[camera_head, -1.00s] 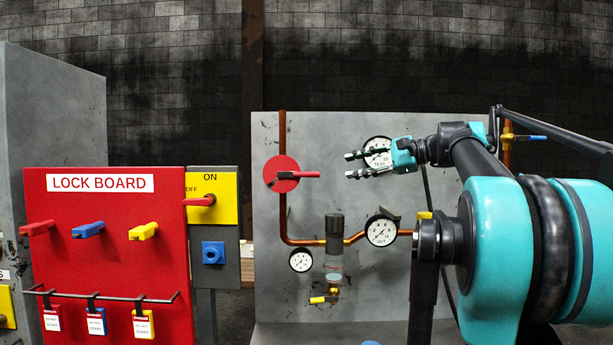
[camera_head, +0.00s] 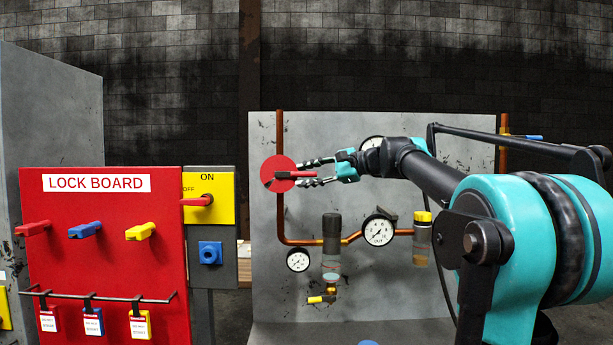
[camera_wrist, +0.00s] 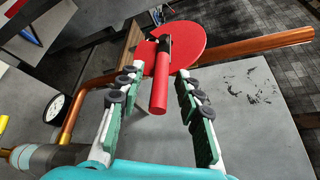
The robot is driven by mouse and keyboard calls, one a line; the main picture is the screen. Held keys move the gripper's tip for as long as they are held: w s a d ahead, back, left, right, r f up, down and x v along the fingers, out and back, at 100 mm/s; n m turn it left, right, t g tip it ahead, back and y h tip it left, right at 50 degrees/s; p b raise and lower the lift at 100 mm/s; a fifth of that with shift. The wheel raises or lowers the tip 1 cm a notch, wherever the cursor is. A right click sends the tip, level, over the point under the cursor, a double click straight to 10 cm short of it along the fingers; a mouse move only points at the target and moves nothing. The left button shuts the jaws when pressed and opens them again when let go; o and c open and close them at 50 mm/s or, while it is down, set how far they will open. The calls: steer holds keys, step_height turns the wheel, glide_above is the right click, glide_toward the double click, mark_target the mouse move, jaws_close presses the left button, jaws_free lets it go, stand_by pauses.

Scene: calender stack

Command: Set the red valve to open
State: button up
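The red valve (camera_head: 279,174) is a round red disc on the copper pipe, with a red handle (camera_head: 294,175) pointing right across it in the head view. In the wrist view the disc (camera_wrist: 186,48) is ahead of me and the handle (camera_wrist: 159,92) points toward my palm. My gripper (camera_head: 315,172) is at the right of the disc. In the wrist view its fingers (camera_wrist: 158,86) are spread open on either side of the handle, with visible gaps on both sides. The handle is not gripped.
The copper pipe (camera_head: 281,222) runs down the grey panel (camera_head: 360,280). Gauges (camera_head: 378,231) and a filter bowl (camera_head: 331,240) sit below my arm. A red lock board (camera_head: 105,260) and a yellow switch box (camera_head: 222,208) stand to the left. The panel around the disc's upper left is clear.

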jaws_close()
stand_by(0.3)
